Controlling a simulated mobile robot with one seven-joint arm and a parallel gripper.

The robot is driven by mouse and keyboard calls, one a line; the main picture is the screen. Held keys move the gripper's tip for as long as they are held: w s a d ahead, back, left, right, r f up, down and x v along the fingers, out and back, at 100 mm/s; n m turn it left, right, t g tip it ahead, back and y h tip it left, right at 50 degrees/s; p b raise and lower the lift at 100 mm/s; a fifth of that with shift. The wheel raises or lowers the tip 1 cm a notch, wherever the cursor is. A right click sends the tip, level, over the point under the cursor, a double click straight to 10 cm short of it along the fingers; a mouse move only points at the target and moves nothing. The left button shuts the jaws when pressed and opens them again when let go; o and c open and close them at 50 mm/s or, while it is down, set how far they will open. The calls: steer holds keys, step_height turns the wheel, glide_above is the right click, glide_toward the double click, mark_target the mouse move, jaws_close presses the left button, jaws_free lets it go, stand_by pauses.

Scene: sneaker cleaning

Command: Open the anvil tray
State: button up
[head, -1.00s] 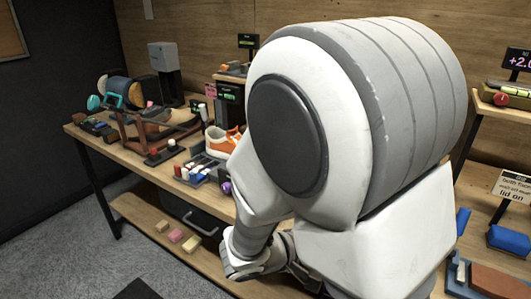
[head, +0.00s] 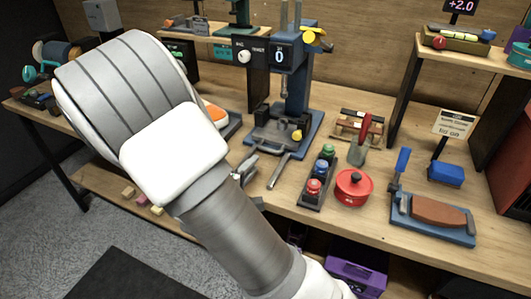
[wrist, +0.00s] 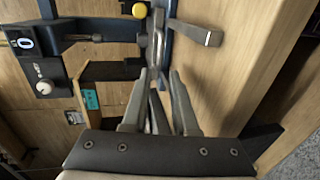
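The blue press (head: 297,88) stands on the bench, with a display reading 0. A grey metal anvil tray (head: 275,138) sits low at its base, with a yellow knob (head: 297,134) beside it. A grey bar (head: 279,170) sticks out toward the bench front; it also shows in the wrist view (wrist: 195,32). My gripper (head: 251,160) is just left of the bar, at the tray's front. In the wrist view my gripper (wrist: 159,73) has its fingers apart, with a grey metal part (wrist: 157,42) ahead between the tips. I cannot tell whether they touch it.
Right of the press are a rack of coloured-top bottles (head: 319,178), a red pot (head: 353,187), and a blue tray with a brown block (head: 438,211). An orange sneaker (head: 214,113) is behind my arm. A purple box (head: 356,273) is below the bench.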

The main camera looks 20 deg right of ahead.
mark_target(267, 150)
steer(key=x, duration=0.9)
steer(key=shift+w+d+f+b, duration=0.1)
steer(key=shift+w+d+b, duration=0.05)
steer(key=shift+b, duration=0.2)
jaws_close()
stand_by(0.9)
